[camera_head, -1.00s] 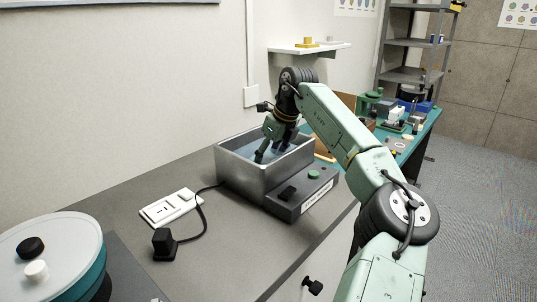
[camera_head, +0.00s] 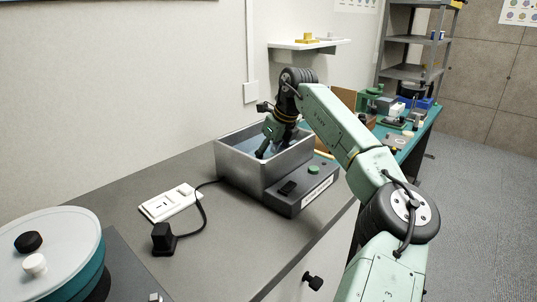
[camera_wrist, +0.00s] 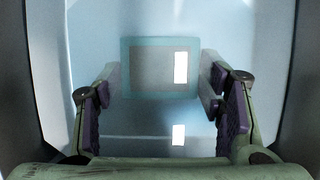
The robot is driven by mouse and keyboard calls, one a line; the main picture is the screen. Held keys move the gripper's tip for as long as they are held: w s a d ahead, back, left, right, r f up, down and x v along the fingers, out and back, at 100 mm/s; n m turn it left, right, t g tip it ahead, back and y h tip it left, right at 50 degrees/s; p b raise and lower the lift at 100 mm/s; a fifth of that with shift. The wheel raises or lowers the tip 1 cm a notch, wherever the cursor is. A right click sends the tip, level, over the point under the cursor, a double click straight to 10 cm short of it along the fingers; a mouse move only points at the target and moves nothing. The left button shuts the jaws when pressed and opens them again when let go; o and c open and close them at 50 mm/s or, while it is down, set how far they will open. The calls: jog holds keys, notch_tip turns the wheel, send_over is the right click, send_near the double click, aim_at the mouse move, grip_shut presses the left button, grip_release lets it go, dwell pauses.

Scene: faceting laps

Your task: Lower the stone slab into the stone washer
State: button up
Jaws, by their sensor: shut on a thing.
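The stone washer (camera_head: 243,173) is an open metal tank with bluish water inside and a dark control panel on its front. My gripper (camera_head: 270,150) reaches down inside the tank, and the near wall hides part of its fingers. In the wrist view my gripper (camera_wrist: 162,84) is shut on the stone slab (camera_wrist: 152,70), a flat grey rectangle with a teal border, held between the two fingertips. The washer's pale inner walls surround it. I cannot tell whether the slab touches the tank floor.
The control panel (camera_head: 305,191) has a green button and a dark switch. A white power strip (camera_head: 170,203) with a black plug and cable lies left of the washer. A round lap unit (camera_head: 60,232) stands at the front left. A wall shelf (camera_head: 318,46) hangs behind.

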jog(key=shift+f, duration=0.15)
jog(key=o, duration=1.4)
